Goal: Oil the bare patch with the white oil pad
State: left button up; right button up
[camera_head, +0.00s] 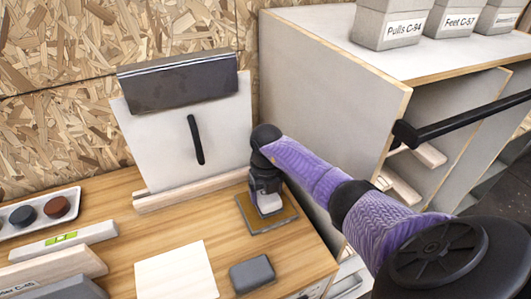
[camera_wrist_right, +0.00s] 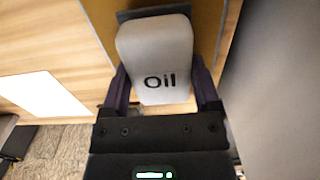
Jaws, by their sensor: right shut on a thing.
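The white oil pad (camera_wrist_right: 158,60), marked "Oil", is held between the fingers of my right gripper (camera_wrist_right: 160,95). In the head view my right gripper (camera_head: 266,190) points down with the pad (camera_head: 269,205) over the flat brown tray (camera_head: 286,217) with a dark rim. I cannot tell whether the pad touches the tray. The bare patch (camera_head: 177,272) is a pale rectangle on the wooden bench top, in front and to the left of the gripper. It also shows at the left of the right wrist view (camera_wrist_right: 45,93). My left gripper is not in view.
A dark grey block (camera_head: 252,273) lies right of the patch. A white board (camera_head: 185,140) with a black bar stands behind. A spirit level (camera_head: 62,241) and a tray of round discs (camera_head: 40,212) are at left. A grey cabinet (camera_head: 320,110) rises right of the bench.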

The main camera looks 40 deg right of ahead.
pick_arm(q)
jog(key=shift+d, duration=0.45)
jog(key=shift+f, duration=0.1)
pick_arm(e)
jog(key=shift+f, duration=0.15)
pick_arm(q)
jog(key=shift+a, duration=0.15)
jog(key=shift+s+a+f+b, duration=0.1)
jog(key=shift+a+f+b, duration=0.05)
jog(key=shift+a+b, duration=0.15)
pick_arm(e)
jog(key=shift+f, duration=0.15)
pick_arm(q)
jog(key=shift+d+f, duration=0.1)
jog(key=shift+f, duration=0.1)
pick_arm(e)
jog(key=shift+f, duration=0.25)
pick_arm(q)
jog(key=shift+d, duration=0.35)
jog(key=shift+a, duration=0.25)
